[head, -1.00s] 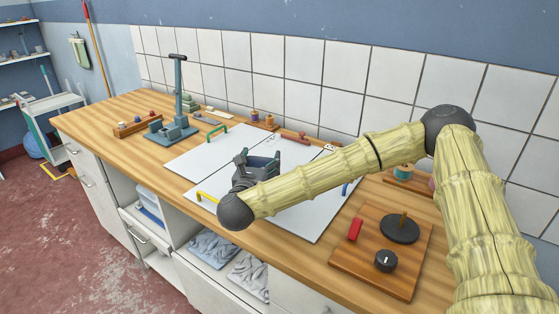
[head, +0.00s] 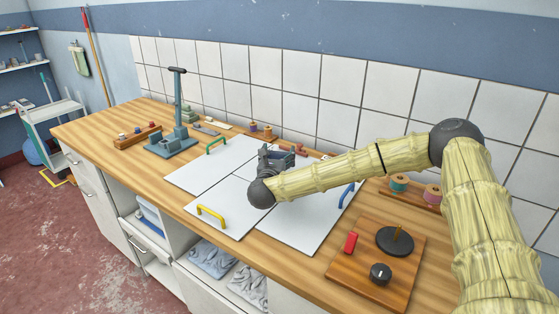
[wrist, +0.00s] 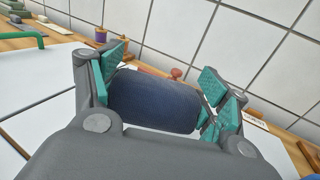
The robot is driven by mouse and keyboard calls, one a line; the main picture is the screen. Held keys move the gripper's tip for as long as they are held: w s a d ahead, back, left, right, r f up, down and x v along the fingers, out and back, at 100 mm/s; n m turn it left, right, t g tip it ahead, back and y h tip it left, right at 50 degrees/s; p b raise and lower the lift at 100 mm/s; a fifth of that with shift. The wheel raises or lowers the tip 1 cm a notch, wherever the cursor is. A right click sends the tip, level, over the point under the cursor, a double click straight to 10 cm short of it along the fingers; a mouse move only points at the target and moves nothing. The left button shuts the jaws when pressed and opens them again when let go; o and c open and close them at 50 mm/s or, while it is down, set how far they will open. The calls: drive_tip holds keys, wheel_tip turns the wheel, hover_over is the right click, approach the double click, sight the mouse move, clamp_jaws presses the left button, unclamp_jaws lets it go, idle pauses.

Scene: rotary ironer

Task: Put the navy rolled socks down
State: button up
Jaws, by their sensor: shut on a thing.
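The navy rolled socks (wrist: 153,100) are a dark blue cylinder lying crosswise between the teal pads of my gripper in the wrist view. My gripper (wrist: 160,98) is shut on them, with pads at both ends of the roll. In the head view my gripper (head: 277,157) is over the back part of the white panels, near the wall side. The socks are hard to make out there, mostly hidden by the gripper. I cannot tell how high they are above the surface.
White panels on the wooden counter (head: 110,118) carry green (head: 216,144), yellow (head: 212,214) and blue (head: 346,195) handles. A blue-grey stand (head: 179,112) rises at back left. Spools (head: 399,182) and a board with a black disc (head: 394,242) are at right. A tiled wall (head: 340,85) bounds the back.

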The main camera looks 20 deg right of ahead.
drive_tip(key=shift+w+d, duration=0.25)
drive_tip(key=shift+d, duration=0.05)
wheel_tip(320, 180, down, 3)
drive_tip(key=shift+f+p, duration=0.1)
drive_tip(key=shift+p, duration=0.75)
drive_tip(key=shift+f, duration=0.15)
drive_tip(key=shift+f+b, duration=0.2)
drive_tip(key=shift+b, duration=0.1)
drive_tip(key=o, duration=1)
drive_tip(key=shift+r, duration=0.1)
drive_tip(key=shift+a+r+p, duration=0.1)
drive_tip(key=shift+r+p, duration=0.05)
drive_tip(key=shift+p, duration=0.15)
